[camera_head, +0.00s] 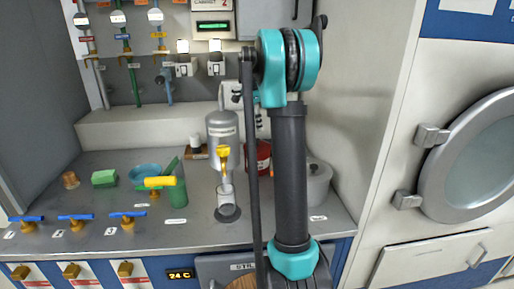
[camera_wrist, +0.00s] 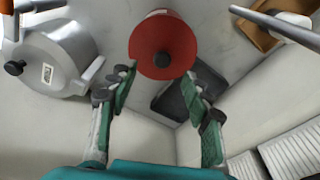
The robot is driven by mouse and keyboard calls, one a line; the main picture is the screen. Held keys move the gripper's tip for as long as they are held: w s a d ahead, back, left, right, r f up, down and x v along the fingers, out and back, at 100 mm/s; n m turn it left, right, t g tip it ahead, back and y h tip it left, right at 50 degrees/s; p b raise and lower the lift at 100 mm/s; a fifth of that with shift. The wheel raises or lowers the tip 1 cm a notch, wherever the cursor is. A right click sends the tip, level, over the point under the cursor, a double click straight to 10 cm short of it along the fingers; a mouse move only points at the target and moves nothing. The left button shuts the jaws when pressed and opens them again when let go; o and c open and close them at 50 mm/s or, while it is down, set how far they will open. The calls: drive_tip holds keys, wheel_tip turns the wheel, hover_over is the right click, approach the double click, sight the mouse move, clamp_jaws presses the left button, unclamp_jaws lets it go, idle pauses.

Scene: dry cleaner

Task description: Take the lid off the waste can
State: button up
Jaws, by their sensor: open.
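The red can, which looks like the waste can (camera_wrist: 163,28), stands ahead of my gripper in the wrist view. Its red lid (camera_wrist: 145,52) has a dark knob in the middle and appears seated on the can. In the head view the red can (camera_head: 263,158) shows only partly, behind my arm. My gripper (camera_wrist: 159,73) is open and empty. Its two fingertips lie on either side of the lid's near edge in the picture; I cannot tell whether they touch it. The head view does not show the fingers, hidden by my arm.
A grey lidded pot (camera_wrist: 62,55) with a black knob stands left of the can in the wrist view. A dark block (camera_wrist: 172,103) lies close behind the right finger. A wooden tray (camera_wrist: 262,35) is at upper right. Walls close in behind the counter (camera_head: 110,220).

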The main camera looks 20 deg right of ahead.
sight(257, 140)
drive_tip(key=f, duration=0.3)
drive_tip(key=shift+d+f, duration=0.25)
drive_tip(key=shift+f, duration=0.1)
drive_tip(key=f, duration=0.2)
drive_tip(key=d+f, duration=0.1)
drive_tip(key=f, duration=0.1)
drive_tip(key=shift+w, duration=0.4)
drive_tip(key=shift+f, duration=0.5)
clamp_jaws()
